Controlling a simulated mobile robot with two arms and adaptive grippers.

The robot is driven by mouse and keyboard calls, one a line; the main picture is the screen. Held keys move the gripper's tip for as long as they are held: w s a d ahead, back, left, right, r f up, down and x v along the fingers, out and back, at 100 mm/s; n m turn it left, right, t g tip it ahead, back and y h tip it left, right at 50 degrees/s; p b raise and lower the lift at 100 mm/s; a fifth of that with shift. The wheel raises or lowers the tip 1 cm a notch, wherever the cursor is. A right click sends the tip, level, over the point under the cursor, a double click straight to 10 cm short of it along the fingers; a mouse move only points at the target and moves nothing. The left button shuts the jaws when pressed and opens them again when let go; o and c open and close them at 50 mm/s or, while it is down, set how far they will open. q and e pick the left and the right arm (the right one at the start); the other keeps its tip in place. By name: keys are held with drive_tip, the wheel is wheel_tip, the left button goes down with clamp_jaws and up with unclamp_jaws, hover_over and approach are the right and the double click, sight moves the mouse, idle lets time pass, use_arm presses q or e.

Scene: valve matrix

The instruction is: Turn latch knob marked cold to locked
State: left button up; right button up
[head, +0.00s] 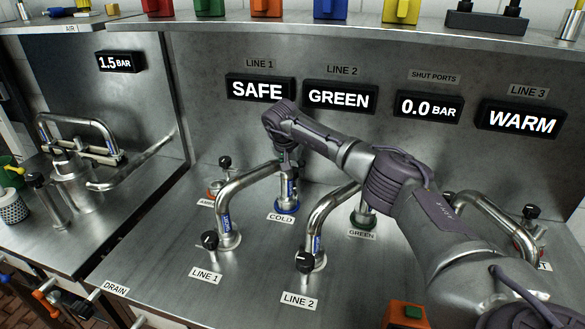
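The COLD label (281,217) lies on the steel bench in front of a port with a blue collar (288,206). A bent steel pipe (245,183) runs from this port to the LINE 1 outlet. The cold latch knob on top of the port is largely hidden by my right gripper (288,163). That gripper points down directly over the port, at or very close to the knob. Its fingers are small and dark here, so I cannot tell whether they grip the knob. My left gripper is out of view.
The LINE 1 black knob (209,240) and LINE 2 black knob (304,262) stand in front. A second bent pipe (322,217) leads to the green port (362,219), partly behind my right arm. Displays read SAFE (259,89), GREEN (340,97) and WARM (520,120).

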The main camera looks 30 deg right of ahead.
drive_tip(key=o, duration=0.5)
drive_tip(key=shift+c, duration=0.2)
drive_tip(key=v, duration=1.2)
